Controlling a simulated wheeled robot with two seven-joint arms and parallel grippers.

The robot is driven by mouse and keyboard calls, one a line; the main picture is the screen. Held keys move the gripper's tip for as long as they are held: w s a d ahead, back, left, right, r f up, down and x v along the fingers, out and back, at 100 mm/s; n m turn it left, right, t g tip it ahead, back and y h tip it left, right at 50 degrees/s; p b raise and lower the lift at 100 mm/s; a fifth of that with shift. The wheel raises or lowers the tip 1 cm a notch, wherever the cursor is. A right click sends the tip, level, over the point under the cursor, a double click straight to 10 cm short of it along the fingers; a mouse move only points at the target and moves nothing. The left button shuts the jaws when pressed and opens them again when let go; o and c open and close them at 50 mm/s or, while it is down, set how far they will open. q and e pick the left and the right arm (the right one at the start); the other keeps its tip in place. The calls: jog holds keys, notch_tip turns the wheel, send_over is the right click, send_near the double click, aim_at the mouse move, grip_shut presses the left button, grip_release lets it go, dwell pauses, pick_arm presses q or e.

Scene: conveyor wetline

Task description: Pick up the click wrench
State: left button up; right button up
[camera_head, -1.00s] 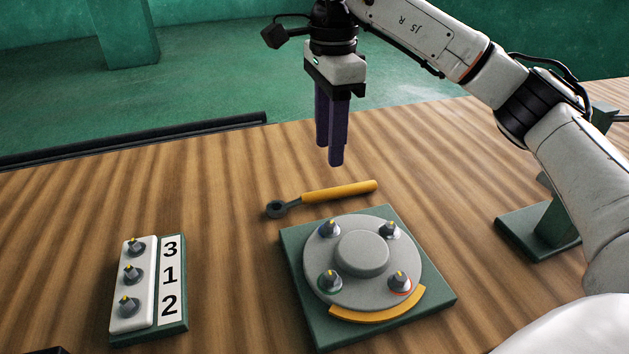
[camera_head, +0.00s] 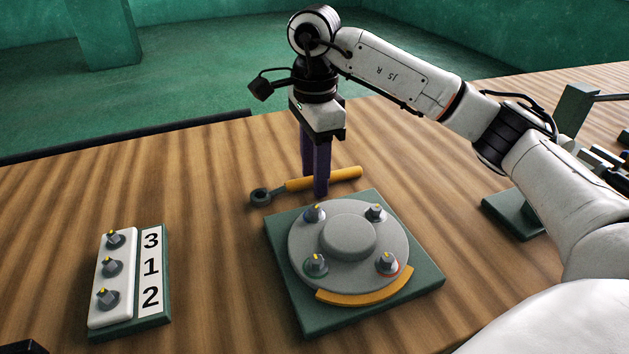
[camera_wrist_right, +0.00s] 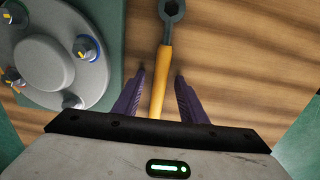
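The click wrench (camera_head: 340,175) has an orange handle and a dark grey ring head. It lies on the wooden table just behind the round dial fixture, its head to the left. My right gripper (camera_head: 316,190) points down over the handle. In the right wrist view the click wrench (camera_wrist_right: 162,75) runs between the two purple fingers of my right gripper (camera_wrist_right: 161,80). The fingers are open, with a gap on each side of the handle. The left gripper is not in view.
A grey round dial (camera_head: 395,240) with several knobs sits on a green base (camera_head: 425,283) close in front of the wrench. A knob panel (camera_head: 108,295) numbered 3, 1, 2 stands at left. A green stand (camera_head: 512,212) is at right. Table left of the wrench is clear.

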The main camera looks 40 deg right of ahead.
grip_shut()
jog(key=shift+r, duration=0.1)
